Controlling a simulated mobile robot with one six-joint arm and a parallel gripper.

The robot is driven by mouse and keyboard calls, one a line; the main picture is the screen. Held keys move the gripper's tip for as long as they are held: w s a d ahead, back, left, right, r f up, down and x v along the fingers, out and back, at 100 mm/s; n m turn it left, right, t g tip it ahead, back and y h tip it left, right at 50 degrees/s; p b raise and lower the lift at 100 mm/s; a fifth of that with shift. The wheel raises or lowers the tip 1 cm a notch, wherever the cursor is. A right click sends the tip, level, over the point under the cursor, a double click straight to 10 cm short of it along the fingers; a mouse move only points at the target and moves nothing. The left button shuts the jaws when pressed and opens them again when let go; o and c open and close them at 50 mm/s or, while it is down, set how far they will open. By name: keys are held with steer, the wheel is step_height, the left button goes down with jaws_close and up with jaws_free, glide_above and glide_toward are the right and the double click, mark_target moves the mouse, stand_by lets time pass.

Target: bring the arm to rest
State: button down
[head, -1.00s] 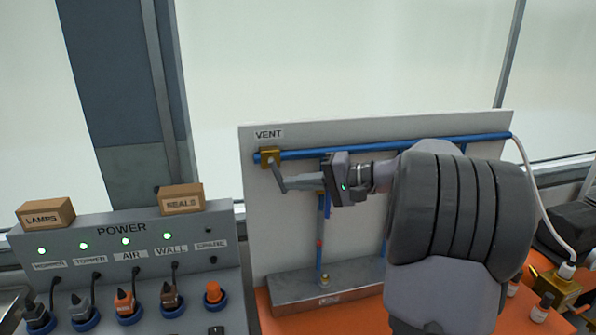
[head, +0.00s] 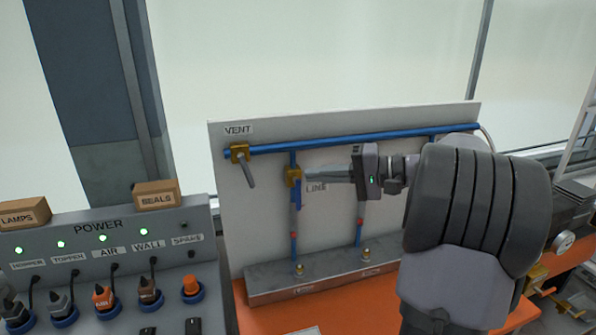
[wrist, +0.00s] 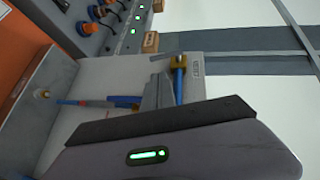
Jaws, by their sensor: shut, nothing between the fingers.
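My gripper (head: 312,174) is shut and empty in front of the white panel (head: 455,118) in the head view. Its fingers point left, and their tips appear close to the brass LINE valve (head: 293,176); I cannot tell if they touch it. The brass VENT valve (head: 239,153) is further left, with its grey handle (head: 249,174) hanging down and slightly right, clear of the fingers. In the wrist view the finger pair (wrist: 157,92) shows against the panel, beside a brass valve (wrist: 178,62) and the blue pipe (wrist: 179,88).
The power box (head: 100,250) with plugs and lit green lamps stands at left, with SEALS (head: 157,194) and LAMPS (head: 22,215) blocks on it. A metal trough (head: 325,283) runs below the panel on the orange bench (head: 270,318). Open space lies before the window.

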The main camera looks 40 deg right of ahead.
steer(key=shift+s+d, duration=0.2)
steer(key=shift+s, duration=0.1)
steer(key=shift+s+r, duration=0.1)
